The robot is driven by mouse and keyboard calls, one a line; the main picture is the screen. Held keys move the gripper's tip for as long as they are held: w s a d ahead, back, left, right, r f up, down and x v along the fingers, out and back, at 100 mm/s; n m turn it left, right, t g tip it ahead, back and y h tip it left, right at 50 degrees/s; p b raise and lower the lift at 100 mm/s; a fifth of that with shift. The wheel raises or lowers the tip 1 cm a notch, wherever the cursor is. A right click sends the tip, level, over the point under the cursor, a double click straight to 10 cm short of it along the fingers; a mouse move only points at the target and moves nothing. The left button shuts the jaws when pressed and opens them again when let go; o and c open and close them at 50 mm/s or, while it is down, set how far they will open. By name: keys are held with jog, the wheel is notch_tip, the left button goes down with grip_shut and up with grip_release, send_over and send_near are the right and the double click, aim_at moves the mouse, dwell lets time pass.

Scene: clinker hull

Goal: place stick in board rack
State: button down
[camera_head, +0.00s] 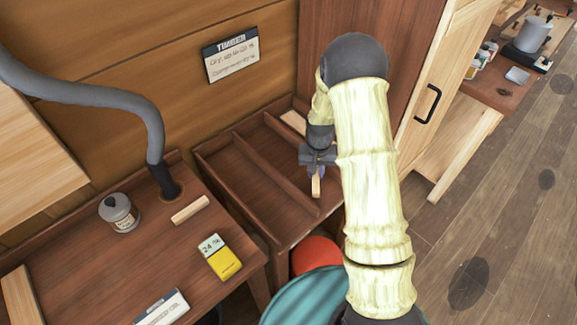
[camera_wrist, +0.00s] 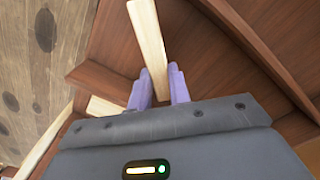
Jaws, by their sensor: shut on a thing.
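The board rack (camera_head: 222,152) is a dark wooden tray with dividers making long compartments, in the middle of the head view. My gripper (camera_head: 317,170) is over its right-hand part, shut on a pale wooden stick (camera_head: 316,187). In the wrist view, the stick (camera_wrist: 148,38) juts out from between the purple fingertips of my gripper (camera_wrist: 160,84), above the brown rack boards (camera_wrist: 215,70). I cannot tell whether the stick touches the rack floor. Another pale piece (camera_head: 293,121) lies in the rack's far compartment. My arm hides the rack's right side.
A bench at left holds a loose pale block (camera_head: 190,210), a grey-lidded jar (camera_head: 119,212), a yellow box (camera_head: 220,257) and a hose end (camera_head: 165,182). A timber sign (camera_head: 231,54) hangs behind. A red round object (camera_head: 314,254) is below the rack's front.

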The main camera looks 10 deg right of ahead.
jog(key=r+m, duration=0.2)
jog(key=w+r+m+b, duration=0.1)
jog(key=m, duration=0.2)
jog(key=r+m+b, duration=0.1)
jog(key=r+m, duration=0.1)
jog(key=m, duration=0.1)
jog(key=shift+w+r, duration=0.35)
jog(key=shift+w, duration=0.05)
jog(key=shift+r+m, duration=0.4)
jog(key=shift+m, duration=0.2)
jog(key=shift+f+p, duration=0.35)
jog(key=shift+f, duration=2.8)
jog(key=shift+f, duration=1.85)
